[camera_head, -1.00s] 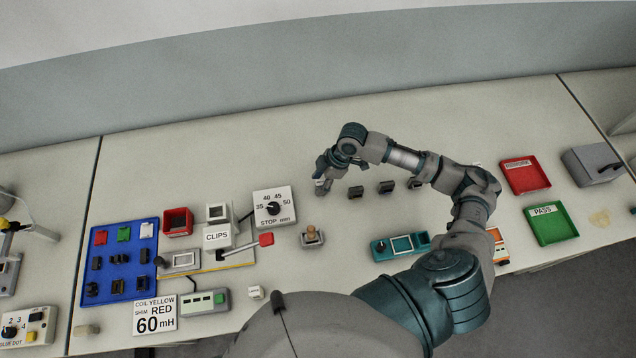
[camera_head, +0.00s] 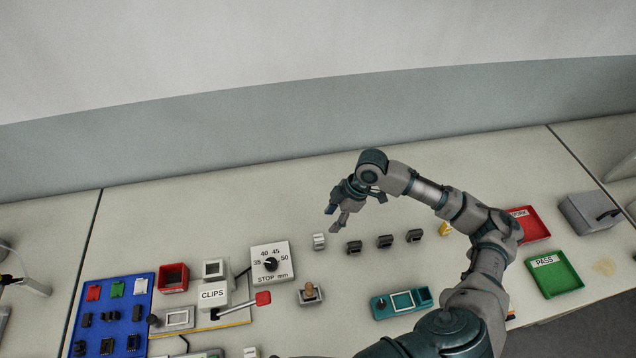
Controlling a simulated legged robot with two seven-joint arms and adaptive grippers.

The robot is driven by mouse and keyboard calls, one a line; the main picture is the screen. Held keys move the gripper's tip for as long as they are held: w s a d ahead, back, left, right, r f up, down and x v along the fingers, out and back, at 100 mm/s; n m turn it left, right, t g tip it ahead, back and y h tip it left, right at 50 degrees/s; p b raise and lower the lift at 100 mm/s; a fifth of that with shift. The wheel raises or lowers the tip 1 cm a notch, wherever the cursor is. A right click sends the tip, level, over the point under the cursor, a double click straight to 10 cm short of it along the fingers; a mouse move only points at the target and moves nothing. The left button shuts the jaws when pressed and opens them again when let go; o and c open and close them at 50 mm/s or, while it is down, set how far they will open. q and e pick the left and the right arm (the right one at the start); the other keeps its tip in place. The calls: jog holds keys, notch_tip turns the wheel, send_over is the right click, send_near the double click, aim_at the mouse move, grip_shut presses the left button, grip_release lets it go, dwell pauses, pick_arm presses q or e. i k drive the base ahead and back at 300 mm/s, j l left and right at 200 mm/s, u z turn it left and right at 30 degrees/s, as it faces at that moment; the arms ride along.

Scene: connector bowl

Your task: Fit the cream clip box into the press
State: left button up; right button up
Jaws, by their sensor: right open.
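A white, cream-looking box labelled CLIPS (camera_head: 213,294) stands left of centre, with an open square top part behind it. Beside it is a lever device with a red handle (camera_head: 263,298) and a grey frame (camera_head: 178,318) on a yellow-edged base; I take this to be the press. A small cream block (camera_head: 319,241) stands at the left end of a row of small parts. My right gripper (camera_head: 334,220) is open and empty, just above and right of that cream block in the picture. My left gripper is out of view.
Several dark blocks (camera_head: 385,241) continue the row to the right. A STOP dial box (camera_head: 270,263), a red open box (camera_head: 173,278) and a blue parts board (camera_head: 110,335) are left. A teal device (camera_head: 402,303) lies in front. The green PASS tray (camera_head: 555,274) is right.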

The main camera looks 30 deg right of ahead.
aim_at(217, 288)
jog(key=k, duration=2)
